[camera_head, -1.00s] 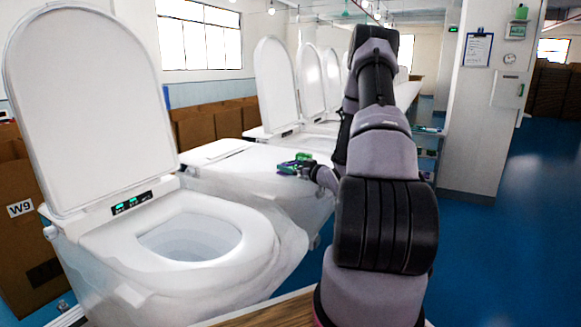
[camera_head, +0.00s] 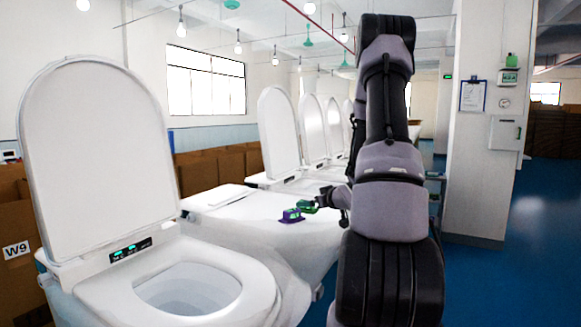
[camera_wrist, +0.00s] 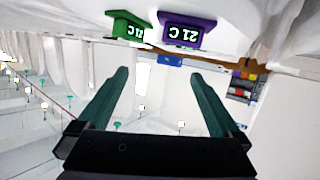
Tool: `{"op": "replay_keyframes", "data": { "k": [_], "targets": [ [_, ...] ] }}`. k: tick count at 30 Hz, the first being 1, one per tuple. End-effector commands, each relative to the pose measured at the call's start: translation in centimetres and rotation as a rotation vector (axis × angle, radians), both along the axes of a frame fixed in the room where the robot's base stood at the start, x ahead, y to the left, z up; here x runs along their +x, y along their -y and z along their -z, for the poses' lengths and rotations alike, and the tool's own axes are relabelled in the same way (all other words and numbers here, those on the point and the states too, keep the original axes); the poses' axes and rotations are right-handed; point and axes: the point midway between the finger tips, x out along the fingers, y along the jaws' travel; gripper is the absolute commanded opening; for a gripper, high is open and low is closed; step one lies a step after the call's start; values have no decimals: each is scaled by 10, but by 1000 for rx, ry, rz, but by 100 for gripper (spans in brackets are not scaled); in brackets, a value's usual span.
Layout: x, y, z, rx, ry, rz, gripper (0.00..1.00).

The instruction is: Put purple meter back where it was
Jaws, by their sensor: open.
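The purple meter (camera_head: 291,216) stands on the closed white toilet top (camera_head: 257,212) in the middle of the head view. My gripper (camera_head: 324,201) is just right of the meters. In the wrist view my gripper (camera_wrist: 158,74) has its fingers wide apart with nothing between them. Both meters lie beyond the fingertips.
A toilet with raised lid (camera_head: 97,155) stands at the front left. More toilets with raised lids (camera_head: 279,130) line up behind. A white pillar (camera_head: 478,150) stands right, beside open blue floor (camera_head: 535,235). Brown boxes (camera_head: 205,170) stand behind the toilets.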

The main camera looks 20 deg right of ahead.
Motion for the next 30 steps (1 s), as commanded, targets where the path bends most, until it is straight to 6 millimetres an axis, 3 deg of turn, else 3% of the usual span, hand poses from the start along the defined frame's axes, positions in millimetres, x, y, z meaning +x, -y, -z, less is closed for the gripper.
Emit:
{"op": "replay_keyframes", "data": {
  "k": [1,8,15,24,27,30],
  "targets": [
    [2,-5,-23,-27,-28,32,100],
    [-25,-29,-99,-38,-189,222,100],
    [-99,-85,-164,95,-336,352,100],
    [-227,-181,-203,377,-550,324,100],
    [-259,-203,-208,443,-608,290,100],
    [-278,-216,-209,483,-648,265,100]
  ]
}}
